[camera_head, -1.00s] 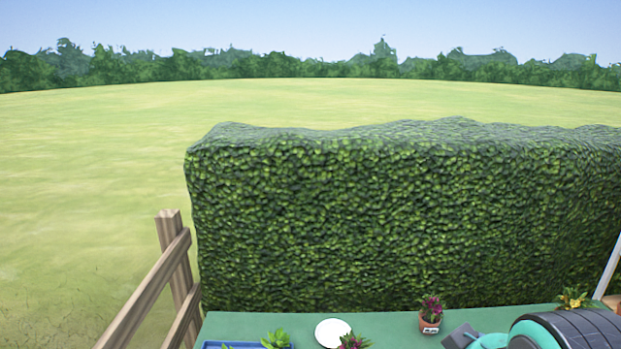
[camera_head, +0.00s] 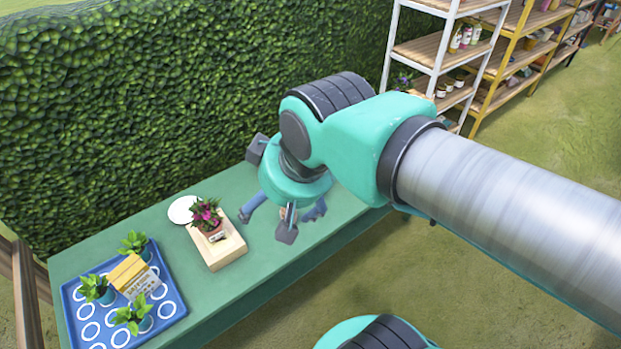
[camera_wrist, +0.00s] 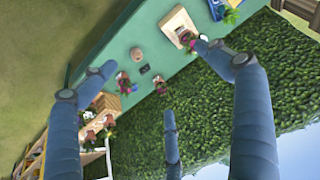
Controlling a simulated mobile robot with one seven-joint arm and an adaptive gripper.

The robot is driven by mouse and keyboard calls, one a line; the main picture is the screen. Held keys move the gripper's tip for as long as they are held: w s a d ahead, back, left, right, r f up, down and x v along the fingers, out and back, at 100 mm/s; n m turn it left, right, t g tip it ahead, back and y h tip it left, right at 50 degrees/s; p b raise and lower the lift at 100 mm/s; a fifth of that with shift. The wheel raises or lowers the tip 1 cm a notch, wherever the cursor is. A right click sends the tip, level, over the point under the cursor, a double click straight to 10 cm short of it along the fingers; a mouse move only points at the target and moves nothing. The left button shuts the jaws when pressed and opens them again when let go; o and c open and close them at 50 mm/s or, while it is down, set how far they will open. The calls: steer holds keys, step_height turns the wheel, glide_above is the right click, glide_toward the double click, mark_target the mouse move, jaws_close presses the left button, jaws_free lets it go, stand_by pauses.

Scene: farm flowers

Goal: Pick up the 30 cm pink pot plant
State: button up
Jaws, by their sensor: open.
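A pink-flowered plant in a terracotta pot (camera_head: 213,227) stands on a pale wooden block (camera_head: 228,251) on the green table (camera_head: 215,300). My gripper (camera_head: 284,215) is above the table, to the right of that plant and apart from it. Its fingers are spread and hold nothing. In the wrist view, two more potted plants with reddish flowers, one (camera_wrist: 123,86) and another (camera_wrist: 160,86), stand on the table beyond the fingers. My arm hides this part of the table in the head view. I cannot tell which plant is the 30 cm one.
A blue tray (camera_head: 72,304) with several green plants and a yellow box (camera_head: 133,277) is at the table's left end. A white disc (camera_head: 183,209) lies behind the wooden block. A hedge (camera_head: 130,120) runs behind the table. Shelves (camera_head: 440,50) stand at the back right.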

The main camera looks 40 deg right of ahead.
steer(key=w+d+f+n+g+y, duration=0.1)
steer(key=w+d+f, duration=0.5)
steer(key=w+d, duration=0.5)
steer(key=w+d+f+n, duration=0.1)
steer(key=w+d+f, duration=0.5)
steer(key=w, duration=0.9)
steer(key=w+d+f, duration=0.2)
steer(key=d+f, duration=1)
steer(key=w+d+f+n+b, duration=0.1)
steer(key=w+d+f, duration=0.1)
steer(key=d+f, duration=1.1)
steer(key=shift+w, duration=0.35)
steer(key=shift+b+x, duration=0.75)
steer(key=shift+x, duration=3.55)
steer(key=shift+a+f, duration=0.1)
steer(key=shift+a, duration=0.1)
